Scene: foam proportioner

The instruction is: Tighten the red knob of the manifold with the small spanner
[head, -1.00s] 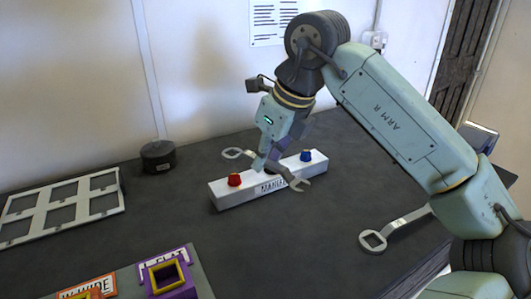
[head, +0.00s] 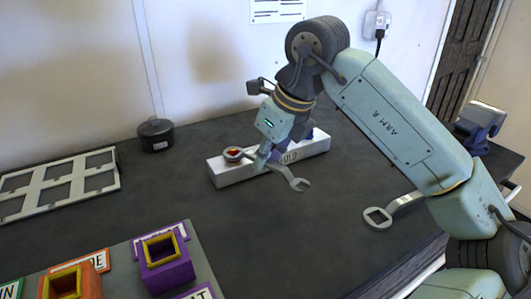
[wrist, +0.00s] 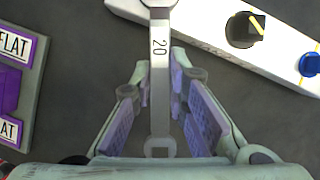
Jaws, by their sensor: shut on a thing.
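The white manifold (head: 222,176) lies on the dark bench, with its label partly covered by my gripper. My gripper (head: 262,165) is shut on a grey spanner marked 20 (wrist: 160,70), holding it by the shaft. In the head view the spanner's ring end (head: 240,160) is over the red knob (head: 233,151), whose red top shows inside the ring. How far down the ring sits I cannot tell. The open end (head: 299,184) points toward the front right. In the wrist view the ring end is cut off at the top edge. A blue knob (wrist: 310,65) shows there.
A black round tin (head: 156,135) and a white frame (head: 60,190) are at the back left. Purple (head: 167,270) and orange (head: 70,284) sockets stand front left. A black knob (wrist: 240,32) is on the manifold.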

